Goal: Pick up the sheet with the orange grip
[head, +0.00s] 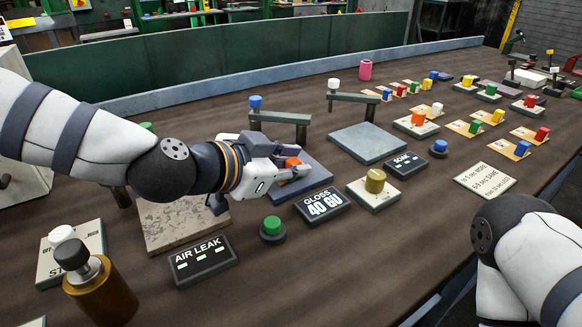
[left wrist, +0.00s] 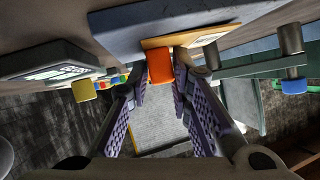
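A small block-shaped orange grip (head: 293,162) stands over the blue-grey plate (head: 313,172) in the head view. In the left wrist view the orange grip (left wrist: 160,67) sits on a thin tan sheet (left wrist: 188,38), which lies on the plate (left wrist: 120,22). My left gripper (head: 287,172) is at this grip, with its fingers spread on either side of it. In the left wrist view a small gap shows on the left of the grip; contact on the right is unclear. The sheet is mostly hidden in the head view. My right gripper is out of view.
A grey arm post (head: 280,118), a green button (head: 272,226), a gloss display (head: 322,204) and a brass knob (head: 375,181) surround the plate.

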